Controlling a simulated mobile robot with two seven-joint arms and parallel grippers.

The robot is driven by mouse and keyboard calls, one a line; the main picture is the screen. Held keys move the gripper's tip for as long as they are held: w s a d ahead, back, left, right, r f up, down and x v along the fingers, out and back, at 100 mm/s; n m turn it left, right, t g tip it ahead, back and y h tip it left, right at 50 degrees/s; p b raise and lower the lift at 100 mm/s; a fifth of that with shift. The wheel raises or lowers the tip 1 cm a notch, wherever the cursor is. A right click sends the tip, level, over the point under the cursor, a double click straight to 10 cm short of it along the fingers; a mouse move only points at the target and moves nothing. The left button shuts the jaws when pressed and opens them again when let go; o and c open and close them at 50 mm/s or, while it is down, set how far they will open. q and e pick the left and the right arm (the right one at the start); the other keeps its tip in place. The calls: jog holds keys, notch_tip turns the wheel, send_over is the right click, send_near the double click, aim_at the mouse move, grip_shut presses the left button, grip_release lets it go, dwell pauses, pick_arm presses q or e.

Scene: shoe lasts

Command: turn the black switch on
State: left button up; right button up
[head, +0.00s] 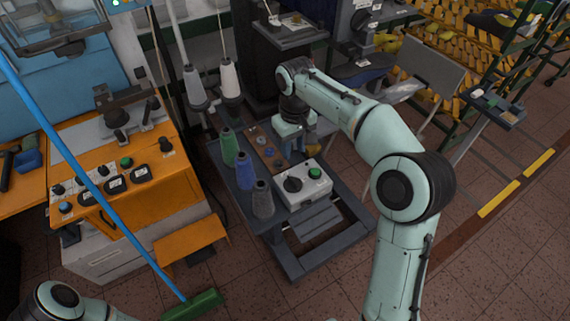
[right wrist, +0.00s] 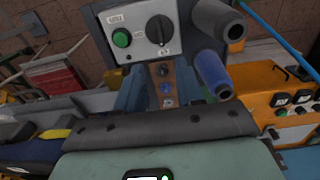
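The black switch (head: 293,184) is a round rotary knob on a light grey control box (head: 311,191). A green button (head: 314,173) sits beside it. In the right wrist view the black switch (right wrist: 159,30) is at the top, right of the green button (right wrist: 121,38), and its grip ridge looks roughly upright. My right gripper (head: 291,147) is above the work stand, behind the box and apart from the switch. In the right wrist view its two blue-grey fingers (right wrist: 157,85) are spread with nothing between them. Part of my left arm shows at the lower left; its gripper is out of frame.
Green (head: 229,146), blue (head: 243,171) and grey (head: 263,199) thread cones stand just left of the box, close to my right gripper. An orange machine (head: 150,195) and a blue-handled broom (head: 115,225) are at left. Open floor lies in front of the stand.

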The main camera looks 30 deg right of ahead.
jog(key=f, duration=0.1)
jog(key=b, duration=0.1)
send_over(293, 180)
jog(key=f, duration=0.4)
jog(key=shift+s+f, duration=0.3)
jog(key=shift+f, duration=0.05)
pick_arm(q)
jog(key=s+f+b, duration=0.1)
jog(key=s+f, duration=0.1)
jog(key=shift+s+f, duration=0.3)
jog(key=shift+s, duration=0.05)
pick_arm(e)
jog(key=f, duration=0.7)
jog(key=shift+w+f, duration=0.3)
grip_shut()
